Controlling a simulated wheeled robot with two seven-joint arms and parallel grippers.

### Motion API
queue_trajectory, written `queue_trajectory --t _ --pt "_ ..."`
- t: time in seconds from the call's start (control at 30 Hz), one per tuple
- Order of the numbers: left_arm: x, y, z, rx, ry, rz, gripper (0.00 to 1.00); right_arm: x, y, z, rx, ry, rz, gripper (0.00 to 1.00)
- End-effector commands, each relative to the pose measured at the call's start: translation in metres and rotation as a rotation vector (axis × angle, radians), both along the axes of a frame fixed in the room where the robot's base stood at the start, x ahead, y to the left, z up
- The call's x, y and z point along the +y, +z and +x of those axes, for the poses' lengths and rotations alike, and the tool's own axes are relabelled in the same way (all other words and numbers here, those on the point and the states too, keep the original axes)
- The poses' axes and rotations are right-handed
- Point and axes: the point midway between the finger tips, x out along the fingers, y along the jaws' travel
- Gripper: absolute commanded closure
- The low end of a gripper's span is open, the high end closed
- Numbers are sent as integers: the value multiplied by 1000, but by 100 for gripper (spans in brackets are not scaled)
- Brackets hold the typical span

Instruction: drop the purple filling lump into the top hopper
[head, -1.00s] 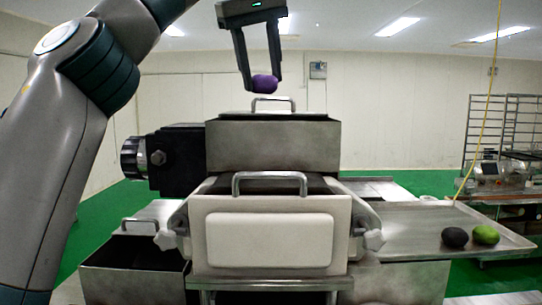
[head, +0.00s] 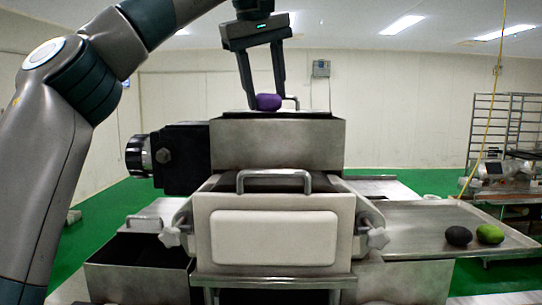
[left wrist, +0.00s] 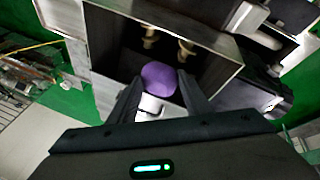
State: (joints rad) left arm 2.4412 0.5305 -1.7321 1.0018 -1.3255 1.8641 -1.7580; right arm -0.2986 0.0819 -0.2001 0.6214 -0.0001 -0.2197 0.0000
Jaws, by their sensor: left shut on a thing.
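The purple filling lump (head: 269,102) is held between the fingertips of my left gripper (head: 267,104), which points down and is shut on it. In the head view the lump is just above the rim of the top hopper (head: 276,143), a steel box on top of the machine. In the left wrist view the lump (left wrist: 159,79) shows between the fingers (left wrist: 160,92), over the open hopper (left wrist: 217,62), whose dark inside holds pale fittings. The hopper's inside is hidden in the head view. My right gripper is not in view.
A steel tray (head: 430,232) at the right holds a black lump (head: 458,236) and a green lump (head: 490,234). A white front box with a metal handle (head: 274,181) stands before the hopper. A black motor unit (head: 181,158) juts out at the hopper's left.

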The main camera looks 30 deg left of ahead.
Motion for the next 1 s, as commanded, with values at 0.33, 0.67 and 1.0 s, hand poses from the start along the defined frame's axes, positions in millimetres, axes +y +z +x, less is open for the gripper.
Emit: queue_trajectory --t 0.33,0.67,1.0 --pt "0 -18 0 -1 2 -1 80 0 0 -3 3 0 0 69" --pt "0 -18 0 -1 1 0 39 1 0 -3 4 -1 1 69" --pt "0 -18 0 -1 1 0 34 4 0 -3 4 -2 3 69"
